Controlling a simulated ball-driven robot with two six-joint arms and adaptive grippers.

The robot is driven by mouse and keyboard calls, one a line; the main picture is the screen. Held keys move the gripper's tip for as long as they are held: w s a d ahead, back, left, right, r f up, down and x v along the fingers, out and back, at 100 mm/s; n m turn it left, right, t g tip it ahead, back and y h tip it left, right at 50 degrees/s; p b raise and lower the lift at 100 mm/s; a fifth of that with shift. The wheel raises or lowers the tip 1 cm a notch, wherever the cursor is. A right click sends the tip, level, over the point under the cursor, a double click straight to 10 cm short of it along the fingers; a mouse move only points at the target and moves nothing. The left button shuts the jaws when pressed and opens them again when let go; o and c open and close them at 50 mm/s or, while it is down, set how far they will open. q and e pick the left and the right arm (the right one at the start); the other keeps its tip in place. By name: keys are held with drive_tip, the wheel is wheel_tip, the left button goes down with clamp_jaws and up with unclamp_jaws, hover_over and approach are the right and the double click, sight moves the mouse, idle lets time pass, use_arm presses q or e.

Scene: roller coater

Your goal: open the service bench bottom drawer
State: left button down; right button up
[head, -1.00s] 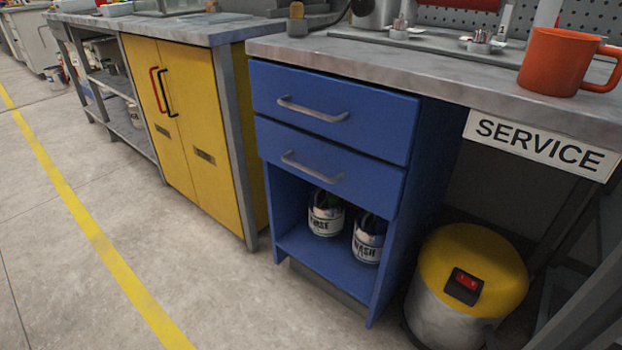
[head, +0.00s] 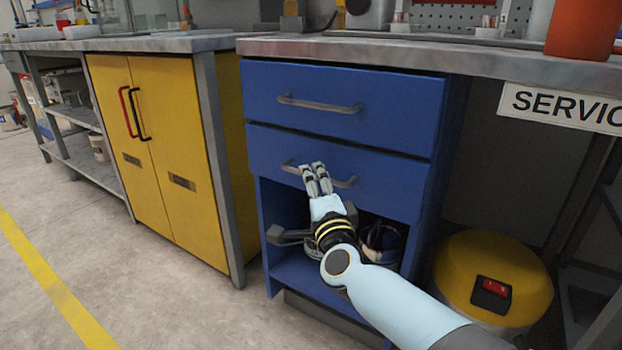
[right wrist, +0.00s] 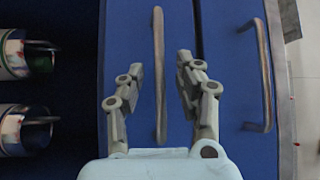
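The service bench bottom drawer (head: 395,176) is blue and shut, below the shut top drawer (head: 395,118). Its grey bar handle (head: 345,183) also shows in the right wrist view (right wrist: 159,75). My right gripper (head: 315,166) is in front of this handle. In the right wrist view its two fingers (right wrist: 161,75) are apart, one on each side of the handle bar, with gaps between bar and fingers. The fingers hide part of the handle in the head view. My left gripper is not in view.
An open shelf (head: 292,272) with cans lies below the drawers, partly hidden by my right arm. A yellow-topped drum (head: 505,262) stands to the right. A yellow cabinet (head: 165,150) stands to the left. A red-orange mug (head: 580,28) is on the worktop.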

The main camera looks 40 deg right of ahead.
drive_tip(key=shift+x, duration=1.2)
clamp_jaws()
drive_tip(key=shift+s+f, duration=0.1)
